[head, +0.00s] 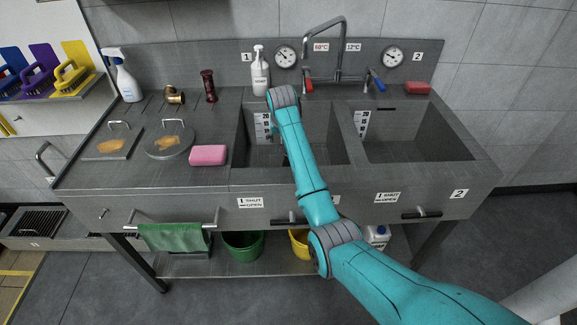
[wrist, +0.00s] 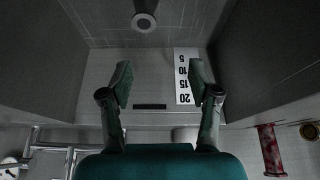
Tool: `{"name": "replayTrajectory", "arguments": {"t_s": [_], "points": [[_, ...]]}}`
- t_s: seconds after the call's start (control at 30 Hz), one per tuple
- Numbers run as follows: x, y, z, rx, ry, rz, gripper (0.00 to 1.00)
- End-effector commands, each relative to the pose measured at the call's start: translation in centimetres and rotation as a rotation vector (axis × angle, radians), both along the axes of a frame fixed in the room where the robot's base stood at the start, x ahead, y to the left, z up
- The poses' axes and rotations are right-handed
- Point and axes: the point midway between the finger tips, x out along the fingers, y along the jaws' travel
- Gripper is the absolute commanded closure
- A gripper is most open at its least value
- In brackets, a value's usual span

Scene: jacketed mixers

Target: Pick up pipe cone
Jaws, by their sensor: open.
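A brass, flared pipe piece (head: 174,95) lies on the back left of the counter; it looks the most like the pipe cone, though its shape is small here. Its round brass end (wrist: 309,131) shows at the right edge of the wrist view. A dark red flanged piece (head: 209,86) stands just right of it, and also shows in the wrist view (wrist: 270,150). My gripper (wrist: 160,78) is open and empty over the left sink basin (head: 260,150), to the right of both pieces. In the head view my arm mostly hides the gripper.
A white bottle (head: 260,72), a faucet (head: 340,50) and a spray bottle (head: 123,75) stand along the back. A pink sponge (head: 208,155) and two lidded covers (head: 170,141) are on the left counter. The basin holds a drain (wrist: 144,22) and a level scale (wrist: 183,80).

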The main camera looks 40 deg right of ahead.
Motion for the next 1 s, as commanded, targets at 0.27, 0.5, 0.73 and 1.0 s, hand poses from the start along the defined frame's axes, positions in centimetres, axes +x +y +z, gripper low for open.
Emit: {"name": "replayTrajectory", "arguments": {"t_s": [0.27, 0.5, 0.73, 1.0], "points": [[-1.1, -1.0, -2.7, 0.04, 0.038, -0.053, 0.38], [-0.1, -1.7, -5.4, 0.038, 0.036, -0.051, 0.38], [0.0, -2.1, -7.0, 0.038, 0.036, -0.051, 0.38], [0.5, -3.0, -10.3, 0.037, 0.035, -0.05, 0.38]]}}
